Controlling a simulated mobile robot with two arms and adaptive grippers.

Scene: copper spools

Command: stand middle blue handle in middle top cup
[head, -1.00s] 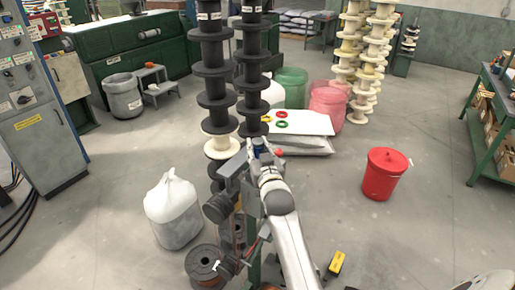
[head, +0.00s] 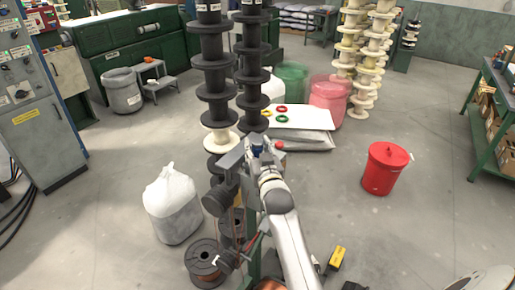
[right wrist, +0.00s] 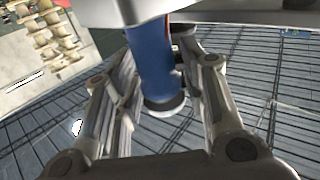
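The blue handle (head: 257,152) shows as a small blue bit at the end of my right arm in the head view. In the right wrist view the blue handle (right wrist: 152,62) has a dark, grey-rimmed lower end. In the head view my right gripper (head: 260,154) is in front of the dark spool stacks. A pale grey surface (right wrist: 125,10) hides the handle's top in the wrist view. I cannot make out the middle top cup. My left gripper is not in view.
Tall black spool stacks (head: 213,90) rise just beyond the gripper. A white sack (head: 172,205) and a copper spool (head: 205,262) are at the left. A red bucket (head: 386,168) stands at the right. Coloured rings lie on a white board (head: 305,118). Open floor lies between.

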